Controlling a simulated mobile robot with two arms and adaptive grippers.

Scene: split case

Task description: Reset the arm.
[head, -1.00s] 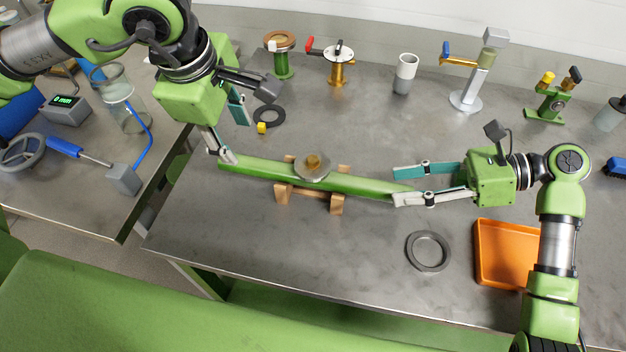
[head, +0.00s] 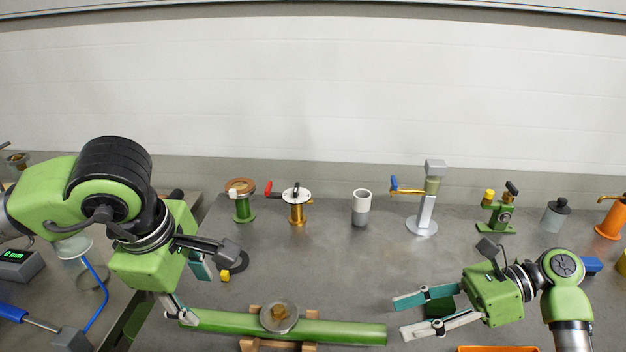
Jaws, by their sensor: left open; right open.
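A long green bamboo-like piece (head: 345,331) lies level across a wooden stand (head: 254,345) at the bottom of the head view. A round metal disc (head: 279,317) with a brown centre sits at its middle. My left gripper (head: 199,298) is open at the piece's left end. Its white finger overlaps that end, and I cannot tell whether they touch. My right gripper (head: 402,317) is open, right of the piece's right end, with a visible gap. A dark green patch (head: 438,306) shows between its fingers; I cannot tell what it is.
Along the back stand a green spool stand (head: 243,206), a gold valve (head: 296,209), a grey-white cup (head: 361,207), a silver tap (head: 427,205) and a green clamp (head: 498,211). The middle of the table is clear.

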